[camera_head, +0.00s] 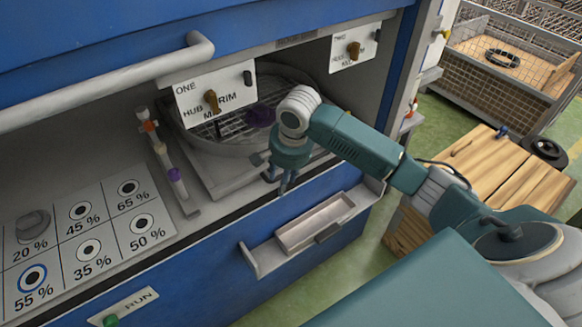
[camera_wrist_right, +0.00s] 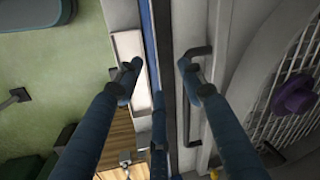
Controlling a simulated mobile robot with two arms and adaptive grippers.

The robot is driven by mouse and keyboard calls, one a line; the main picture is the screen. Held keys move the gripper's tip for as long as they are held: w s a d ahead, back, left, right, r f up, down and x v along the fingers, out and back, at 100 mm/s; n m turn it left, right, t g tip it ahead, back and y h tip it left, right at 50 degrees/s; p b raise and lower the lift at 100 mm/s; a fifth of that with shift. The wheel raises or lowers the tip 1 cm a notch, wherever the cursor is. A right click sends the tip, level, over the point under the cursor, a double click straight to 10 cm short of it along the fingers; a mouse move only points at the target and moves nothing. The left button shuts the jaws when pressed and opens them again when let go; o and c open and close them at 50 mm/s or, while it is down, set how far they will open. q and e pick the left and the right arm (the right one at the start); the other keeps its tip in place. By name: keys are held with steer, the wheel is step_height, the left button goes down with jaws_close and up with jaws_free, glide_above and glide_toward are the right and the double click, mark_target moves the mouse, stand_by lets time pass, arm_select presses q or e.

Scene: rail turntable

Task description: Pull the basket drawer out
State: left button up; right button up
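The basket drawer (camera_head: 225,178) is a grey tray with a round wire basket (camera_head: 215,133) in the machine's opening, and a purple piece (camera_head: 262,115) lies in the basket. My right gripper (camera_head: 282,186) points down just in front of the drawer's front edge. In the right wrist view the gripper (camera_wrist_right: 158,73) has its two fingers apart, with nothing clearly held between them. A dark bar handle (camera_wrist_right: 194,51) stands on the grey front beside the right fingertip, which partly covers it; I cannot tell whether they touch. My left gripper is out of view.
A small shelf with a trough (camera_head: 315,222) sticks out of the blue front below my right gripper. Label plates with knobs (camera_head: 216,94) hang above the drawer. A wooden crate (camera_head: 485,165) and a wire cage (camera_head: 515,65) stand right; green floor lies between.

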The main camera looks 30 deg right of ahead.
steer(key=w+d+r+m, duration=0.3)
steer(key=d+r+m, duration=0.2)
steer(key=d+r, duration=0.1)
steer(key=p+x, duration=0.1)
steer(key=x, duration=0.9)
steer(key=shift+w+f, duration=0.15)
steer(key=shift+f, duration=0.2)
jaws_close()
